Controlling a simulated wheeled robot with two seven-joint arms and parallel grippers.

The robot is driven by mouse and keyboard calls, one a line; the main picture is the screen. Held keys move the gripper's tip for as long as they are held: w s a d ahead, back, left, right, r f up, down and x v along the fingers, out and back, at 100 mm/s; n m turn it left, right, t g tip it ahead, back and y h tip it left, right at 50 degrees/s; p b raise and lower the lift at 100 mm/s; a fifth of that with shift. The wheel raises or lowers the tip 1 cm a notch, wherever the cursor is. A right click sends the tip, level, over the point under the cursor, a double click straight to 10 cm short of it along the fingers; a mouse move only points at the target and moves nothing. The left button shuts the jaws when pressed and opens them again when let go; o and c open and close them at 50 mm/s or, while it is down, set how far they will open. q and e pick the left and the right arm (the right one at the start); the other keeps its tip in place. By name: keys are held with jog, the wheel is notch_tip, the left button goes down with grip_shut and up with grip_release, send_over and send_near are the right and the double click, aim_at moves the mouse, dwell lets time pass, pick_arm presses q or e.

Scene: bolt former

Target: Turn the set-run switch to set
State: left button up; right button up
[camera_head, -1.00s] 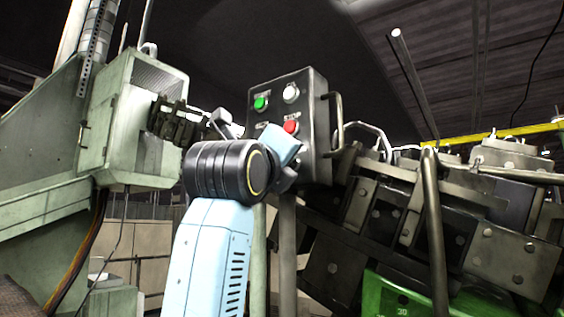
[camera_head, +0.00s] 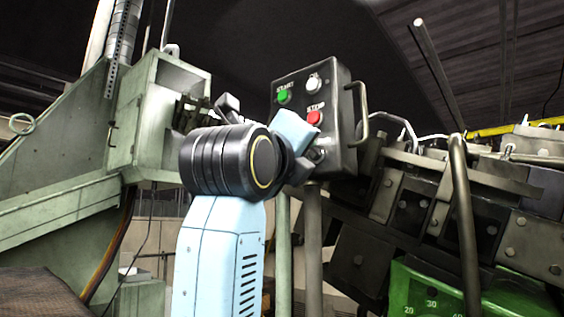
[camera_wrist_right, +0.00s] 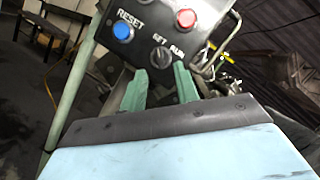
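The set-run switch (camera_wrist_right: 160,54) is a dark round knob below the red button in the right wrist view, between the blue reset button and the RUN label. I cannot tell clearly which way it points. In the head view the switch (camera_head: 318,155) shows at the panel's lower right, beside my arm. My right gripper (camera_wrist_right: 158,80) is open, its two green fingers apart and empty. The fingertips are just below the knob in the picture; I cannot tell whether they touch it. My left gripper is not in view.
The dark control box (camera_head: 340,125) carries a green start button (camera_head: 283,96), a white button (camera_head: 313,85) and a red stop button (camera_head: 314,118). The blue reset button (camera_wrist_right: 123,31) is left of the switch. A bent handle (camera_head: 363,110) sticks out at the box's right side.

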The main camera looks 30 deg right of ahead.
jog(key=b+v, duration=0.1)
jog(key=v, duration=0.7)
jog(key=shift+s+a, duration=0.25)
jog(key=shift+f, duration=0.1)
